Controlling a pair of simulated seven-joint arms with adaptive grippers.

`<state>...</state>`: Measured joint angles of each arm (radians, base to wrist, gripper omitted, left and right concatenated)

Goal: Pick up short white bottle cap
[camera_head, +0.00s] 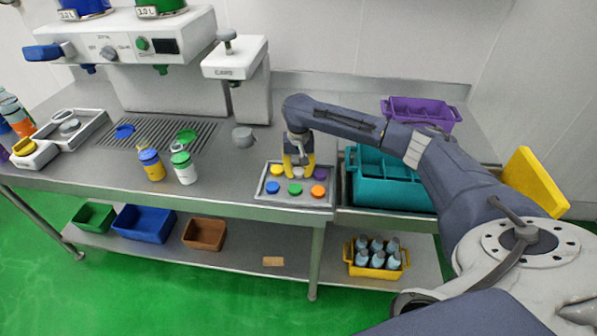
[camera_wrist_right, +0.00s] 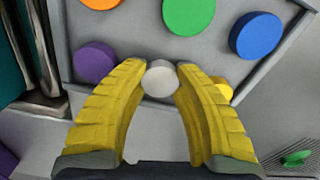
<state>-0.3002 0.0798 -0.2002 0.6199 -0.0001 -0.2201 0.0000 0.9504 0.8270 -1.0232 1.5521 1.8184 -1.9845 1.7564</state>
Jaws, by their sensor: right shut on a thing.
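The short white bottle cap (camera_wrist_right: 160,80) is between the yellow fingertips of my right gripper (camera_wrist_right: 161,82) in the right wrist view. The fingers are shut on it, one on each side. In the head view my right gripper (camera_head: 299,172) points down over the grey cap tray (camera_head: 295,202), and the white cap (camera_head: 298,173) shows only in small part between the fingers. Whether the cap touches the tray floor I cannot tell. My left gripper is not in view.
Purple (camera_wrist_right: 97,62), yellow (camera_wrist_right: 222,90), green (camera_wrist_right: 189,12), blue (camera_wrist_right: 256,36) and orange (camera_head: 318,191) caps lie around it in the tray. A teal crate (camera_head: 388,192) stands right of the tray. Two bottles, yellow (camera_head: 152,166) and white (camera_head: 185,170), stand to the left.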

